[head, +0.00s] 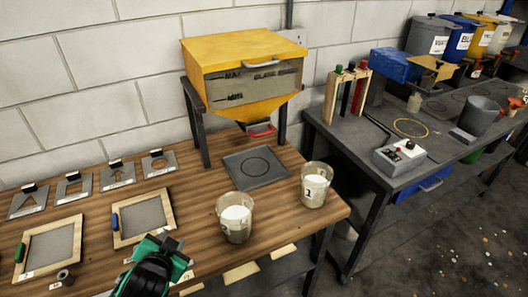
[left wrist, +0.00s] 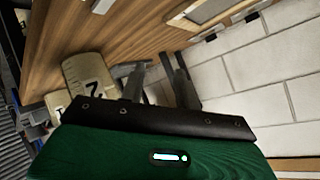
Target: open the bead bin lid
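The bead bin (head: 245,85) is a yellow hopper on a dark stand at the back of the wooden bench, with a clear front window. A small red handle (head: 262,130) sits under the hopper. My left gripper (head: 168,240) is over the front of the bench, well below and to the left of the bin, touching nothing visible. In the left wrist view its two grey fingers (left wrist: 157,85) stand apart with nothing between them. My right gripper is not in view.
Two cups of white beads (head: 236,222) (head: 315,186) stand at the bench's right front. A dark square plate (head: 255,167) lies before the bin. Framed screens (head: 143,217) and small stencils (head: 113,175) fill the left. A grey bench (head: 420,150) with tools stands right.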

